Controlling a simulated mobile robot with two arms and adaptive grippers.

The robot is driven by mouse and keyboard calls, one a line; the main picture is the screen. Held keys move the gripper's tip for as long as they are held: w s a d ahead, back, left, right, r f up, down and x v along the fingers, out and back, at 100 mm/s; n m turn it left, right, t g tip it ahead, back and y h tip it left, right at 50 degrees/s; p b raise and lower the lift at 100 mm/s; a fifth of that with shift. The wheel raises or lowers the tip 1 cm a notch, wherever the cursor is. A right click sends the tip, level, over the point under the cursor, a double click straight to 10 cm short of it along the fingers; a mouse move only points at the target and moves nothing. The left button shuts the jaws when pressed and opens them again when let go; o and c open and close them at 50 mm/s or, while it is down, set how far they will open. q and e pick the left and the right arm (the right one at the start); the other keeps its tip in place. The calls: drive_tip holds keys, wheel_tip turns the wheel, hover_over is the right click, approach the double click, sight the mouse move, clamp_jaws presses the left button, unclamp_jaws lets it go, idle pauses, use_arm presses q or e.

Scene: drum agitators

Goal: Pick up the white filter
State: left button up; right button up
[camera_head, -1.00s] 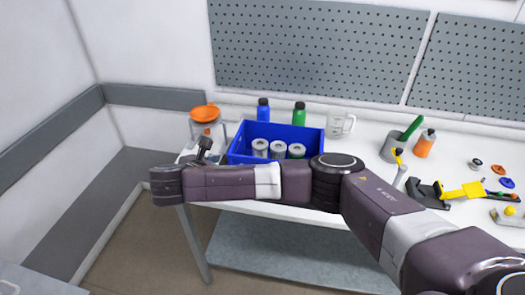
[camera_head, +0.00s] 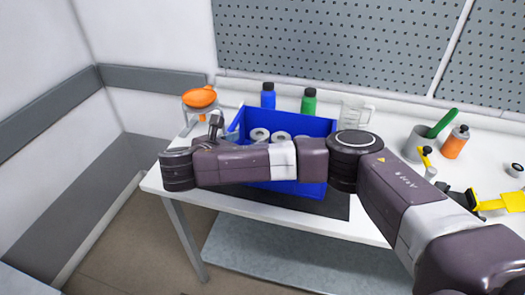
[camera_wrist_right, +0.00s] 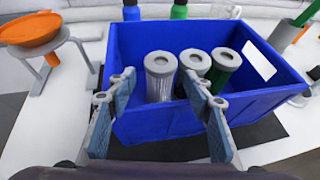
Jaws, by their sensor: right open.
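Three upright cylindrical filters with grey ring tops stand in a blue bin on the table. The leftmost filter looks white and ribbed (camera_wrist_right: 160,78); its top shows in the head view (camera_head: 260,134). The middle filter (camera_wrist_right: 195,62) has its body largely hidden, and the right filter (camera_wrist_right: 225,65) is green. My right gripper (camera_wrist_right: 158,92) is open, its fingers either side of the leftmost filter in the picture, with nothing held. I cannot tell whether they touch the filter. In the head view my right arm hides most of the gripper. My left gripper is not in view.
The blue bin (camera_wrist_right: 180,125) has raised walls. An orange funnel on a stand (camera_head: 200,97) is to its left. Blue (camera_head: 268,97) and green (camera_head: 309,102) bottles stand behind it. A clear beaker (camera_head: 353,115) and grey cup (camera_head: 417,145) are to the right.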

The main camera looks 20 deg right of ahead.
sight(259, 135)
drive_tip(key=shift+x, duration=1)
drive_tip(key=shift+w+d+f+p, duration=0.1)
drive_tip(key=shift+w+d+p, duration=0.1)
drive_tip(key=shift+d+p, duration=0.15)
drive_tip(key=p+x, duration=0.1)
drive_tip(key=x, duration=0.3)
drive_tip(key=shift+w+d+f, duration=0.2)
drive_tip(key=shift+w+d, duration=0.05)
drive_tip(key=c, duration=1.2)
drive_tip(key=shift+r, duration=0.15)
